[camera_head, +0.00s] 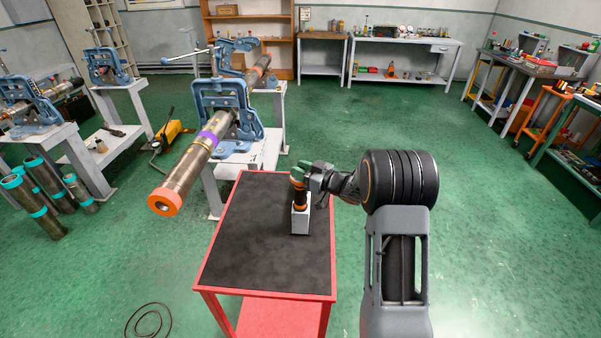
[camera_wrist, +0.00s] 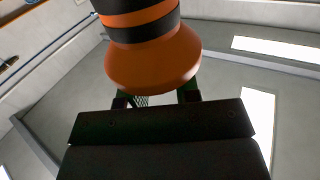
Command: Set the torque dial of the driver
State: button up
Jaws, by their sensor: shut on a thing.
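My gripper (camera_head: 311,177) comes in from the right and is shut on the upper part of the driver. In the wrist view, the driver's flared orange collar (camera_wrist: 153,58) with black and orange bands fills the upper middle. I cannot make out any dial marks or setting.
The red cart with a black top (camera_head: 245,250) is otherwise bare. A blue pipe vise (camera_head: 225,110) behind it clamps a long pipe (camera_head: 185,180) with an orange end, sticking out left of the cart. Green floor is open behind the cart to the right.

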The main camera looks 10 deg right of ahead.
jog(key=m+t+h+b, duration=0.2)
jog(key=m+h+b, duration=0.1)
jog(key=h, duration=0.1)
jog(key=shift+a+f+t+b, duration=0.15)
jog(key=shift+f+t+b, duration=0.1)
jog(key=shift+t+b, duration=0.15)
jog(key=shift+r+m+t+h+b, duration=0.25)
jog(key=shift+m+t+h+b, duration=0.15)
jog(key=shift+m+h, duration=0.3)
jog(key=o, duration=0.9)
jog(key=b+v, duration=0.2)
jog(key=v, duration=1.2)
